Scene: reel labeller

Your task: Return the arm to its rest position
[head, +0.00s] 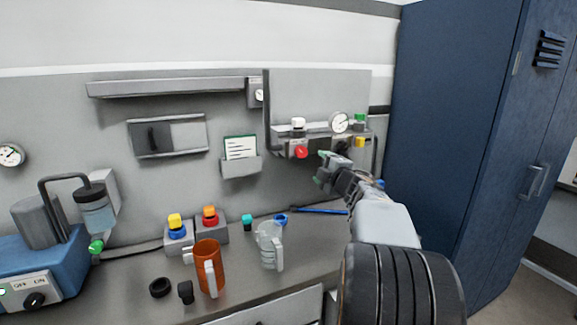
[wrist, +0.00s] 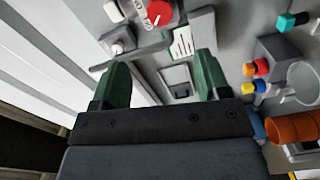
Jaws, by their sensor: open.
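My gripper (head: 325,168) is at the end of my raised arm, in front of the wall panel on the right in the head view. Its green fingers are spread apart in the wrist view (wrist: 160,75), with nothing between them but the wall fittings beyond. A red knob (head: 301,152) on the wall fixture is just left of and above the gripper in the head view. It also shows in the wrist view (wrist: 160,12), beyond the fingertips. I cannot tell the exact gap, but no contact shows.
An orange mug (head: 207,268) and a clear jug (head: 270,246) stand on the counter, left of my arm. Button boxes (head: 212,228) stand behind them. A gauge (head: 340,122) sits above the gripper. A tall blue cabinet (head: 450,110) is close on the right.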

